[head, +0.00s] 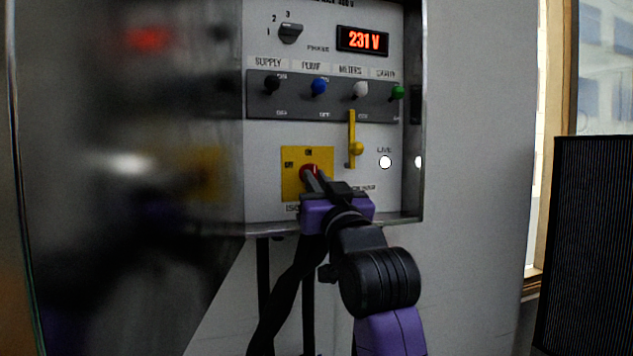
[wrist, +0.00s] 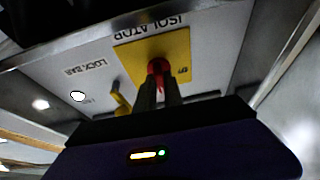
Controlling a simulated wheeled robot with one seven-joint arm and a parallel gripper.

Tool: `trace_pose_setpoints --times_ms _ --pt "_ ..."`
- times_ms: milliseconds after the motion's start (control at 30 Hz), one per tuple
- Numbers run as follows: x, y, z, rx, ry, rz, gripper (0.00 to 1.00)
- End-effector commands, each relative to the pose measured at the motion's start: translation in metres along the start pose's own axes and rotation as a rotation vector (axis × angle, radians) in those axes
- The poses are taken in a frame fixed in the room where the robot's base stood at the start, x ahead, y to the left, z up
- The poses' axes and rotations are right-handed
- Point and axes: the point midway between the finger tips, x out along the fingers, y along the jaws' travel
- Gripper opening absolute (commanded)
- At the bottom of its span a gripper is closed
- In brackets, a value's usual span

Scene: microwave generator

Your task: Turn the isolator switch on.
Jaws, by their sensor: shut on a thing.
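The isolator switch has a red handle (head: 308,170) on a yellow plate (head: 291,160) low on the panel. In the wrist view the red handle (wrist: 158,67) sits in front of the yellow plate (wrist: 180,48). My gripper (head: 312,176) is shut on the red handle, and its fingers (wrist: 157,88) hide part of it. The plate carries the word ON at its top and another label at its left. The handle's exact angle is hard to tell behind the fingers.
A yellow lock bar (head: 352,135) hangs upright right of the isolator, near my gripper. Above are toggle switches with black, blue (head: 319,87), white and green tips, a rotary knob (head: 290,33) and a display (head: 362,40) reading 231 V. The cabinet's metal edge (head: 413,190) borders the panel.

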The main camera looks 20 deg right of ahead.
Motion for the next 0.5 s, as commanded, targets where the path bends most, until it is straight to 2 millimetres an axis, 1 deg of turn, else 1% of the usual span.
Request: trace_pose_setpoints --times_ms 33,67,100,167,500 --pt "-0.0002 -0.0005 0.0014 0.002 -0.002 -0.001 0.0" --pt "-0.0002 -0.0006 0.0013 0.002 -0.002 -0.001 0.16" --pt "-0.0002 -0.0005 0.0013 0.002 -0.002 -0.001 0.24" --pt "-0.0001 -0.0005 0.001 0.001 -0.002 -0.001 0.34" --pt "-0.002 -0.0001 0.0004 0.0 0.0 -0.001 0.34"
